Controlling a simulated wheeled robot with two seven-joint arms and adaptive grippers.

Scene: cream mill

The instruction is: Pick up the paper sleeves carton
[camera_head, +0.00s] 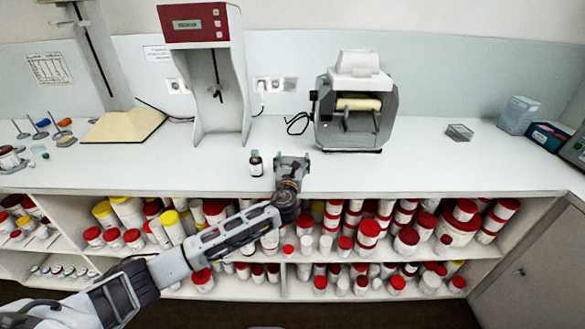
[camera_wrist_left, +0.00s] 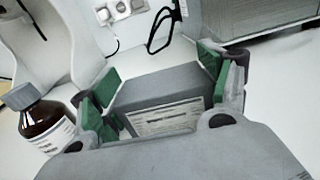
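The paper sleeves carton seems to be the grey box with a white printed label (camera_wrist_left: 165,100) in the left wrist view. My left gripper (camera_wrist_left: 160,90) has its green-padded fingers wide apart, one on each side of this box. The pads lie very close to its sides; I cannot tell whether they press on it. In the head view my left gripper (camera_head: 291,168) is over the front part of the white counter (camera_head: 400,172), and the carton is hard to make out from the gripper there. My right gripper is not in view.
A brown bottle (camera_head: 256,163) stands just left of my left gripper. A grey machine with a roller (camera_head: 353,105) stands behind to the right, and a red-topped device (camera_head: 205,70) behind to the left. Shelves full of jars lie below. The counter's right part is mostly clear.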

